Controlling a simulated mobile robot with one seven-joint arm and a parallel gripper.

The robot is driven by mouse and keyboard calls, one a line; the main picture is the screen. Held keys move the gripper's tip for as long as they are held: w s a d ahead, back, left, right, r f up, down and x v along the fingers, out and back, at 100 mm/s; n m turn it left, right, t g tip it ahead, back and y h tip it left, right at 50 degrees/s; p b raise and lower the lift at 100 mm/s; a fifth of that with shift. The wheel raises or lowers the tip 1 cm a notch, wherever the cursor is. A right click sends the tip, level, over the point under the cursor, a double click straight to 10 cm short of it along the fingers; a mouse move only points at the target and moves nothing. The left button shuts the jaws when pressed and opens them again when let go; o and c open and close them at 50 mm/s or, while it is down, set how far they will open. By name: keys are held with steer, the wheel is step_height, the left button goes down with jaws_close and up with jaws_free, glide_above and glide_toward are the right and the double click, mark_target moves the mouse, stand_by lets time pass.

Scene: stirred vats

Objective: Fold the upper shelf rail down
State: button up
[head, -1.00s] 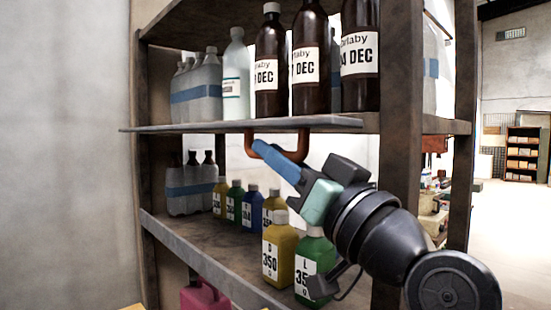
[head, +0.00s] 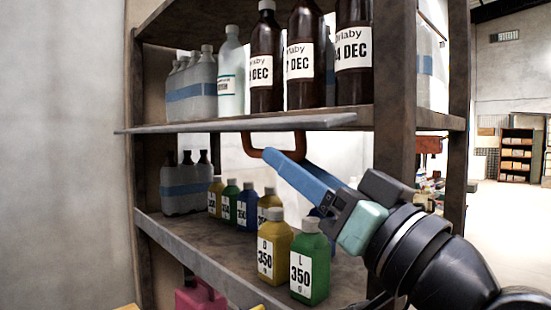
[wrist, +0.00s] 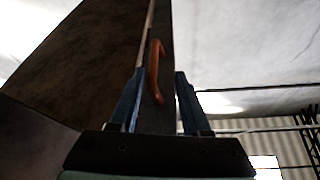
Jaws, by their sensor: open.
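The upper shelf rail (head: 215,125) is a flat grey board sticking out level from the front of the upper shelf. An orange-brown U-shaped handle (head: 246,146) hangs from its underside, and it also shows in the wrist view (wrist: 154,75). My gripper (head: 275,157) has blue fingers and is open just below the handle, reaching in from the lower right. In the wrist view my gripper (wrist: 160,85) has the handle's lower part between its fingers, nearer the left one. I cannot tell whether they touch. The fingers hide part of the handle in the head view.
Brown bottles (head: 304,58) and pale bottles (head: 230,75) stand on the upper shelf. Yellow (head: 275,250) and green (head: 310,262) jugs stand on the lower shelf below my gripper. A rusty post (head: 394,90) rises close to my wrist. The space left of the handle is free.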

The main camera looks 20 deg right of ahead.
steer(key=b+v, duration=0.1)
steer(key=v, duration=0.6)
steer(key=shift+s, duration=0.3)
steer(key=shift+d+f, duration=0.1)
